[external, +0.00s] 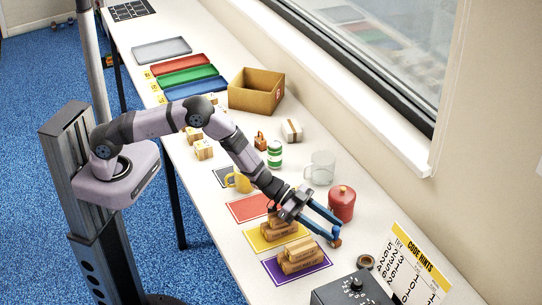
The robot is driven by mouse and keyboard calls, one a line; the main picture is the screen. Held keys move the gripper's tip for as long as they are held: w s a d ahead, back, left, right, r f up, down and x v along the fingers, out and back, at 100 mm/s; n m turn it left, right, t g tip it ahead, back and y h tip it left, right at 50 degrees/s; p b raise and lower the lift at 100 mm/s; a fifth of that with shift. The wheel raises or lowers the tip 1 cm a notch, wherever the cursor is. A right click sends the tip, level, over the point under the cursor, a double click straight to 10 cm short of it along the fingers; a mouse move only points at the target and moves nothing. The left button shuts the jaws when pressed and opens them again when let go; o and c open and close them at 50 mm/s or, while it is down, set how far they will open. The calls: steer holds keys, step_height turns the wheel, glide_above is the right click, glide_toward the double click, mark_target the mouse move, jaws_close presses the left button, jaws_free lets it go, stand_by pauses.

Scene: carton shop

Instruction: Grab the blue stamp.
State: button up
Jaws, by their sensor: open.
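My gripper (335,229) is open, with its blue-grey fingers reaching down to the right, low over the white table. A small thing with a blue top and a brown foot, which looks like the blue stamp (337,241), stands at the fingertips. The fingers partly cover it, and their similar colour makes the edges hard to separate. I cannot tell whether the fingers touch it.
A red lidded jar (341,204) stands just behind the fingers. Wooden blocks sit on yellow (258,243) and purple (275,270) mats to the left. A tape roll (365,262), a dark dial box (352,291) and a code sign (415,265) stand to the right.

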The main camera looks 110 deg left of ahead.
steer(key=shift+c, duration=0.4)
jaws_close()
steer(key=shift+r, duration=0.15)
step_height(320, 180, up, 10)
steer(key=b, duration=0.2)
stand_by(0.3)
